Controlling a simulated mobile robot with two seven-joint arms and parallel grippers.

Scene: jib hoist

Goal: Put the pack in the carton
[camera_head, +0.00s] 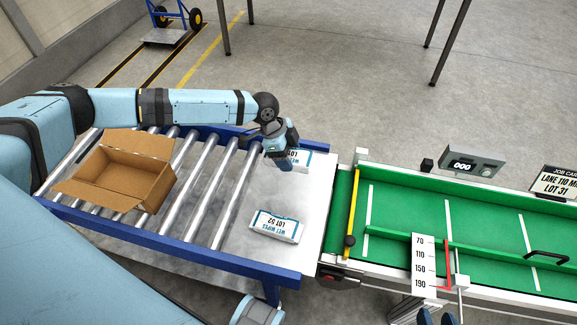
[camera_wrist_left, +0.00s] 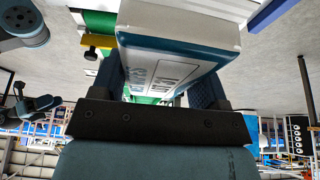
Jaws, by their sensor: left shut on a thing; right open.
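My left gripper (camera_head: 283,163) is shut on a white and blue wet-wipes pack (camera_head: 301,160) at the back of the metal plate. The pack also shows between the fingers in the left wrist view (camera_wrist_left: 172,62). A second wet-wipes pack (camera_head: 275,226), with an upside-down label that seems to read LOT 52, lies flat nearer the front. The open, empty-looking carton (camera_head: 128,177) stands on the rollers at left, flaps spread. My right gripper (camera_head: 437,317) is open at the bottom edge, partly cut off.
A roller conveyor with blue rails (camera_head: 170,240) adjoins the metal plate (camera_head: 245,248). To the right is a green belt (camera_head: 400,208) with a yellow bar (camera_head: 352,205), height scale (camera_head: 424,265), display (camera_head: 462,165) and job card (camera_head: 555,183) reading LOT 31. Rollers beside the carton are clear.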

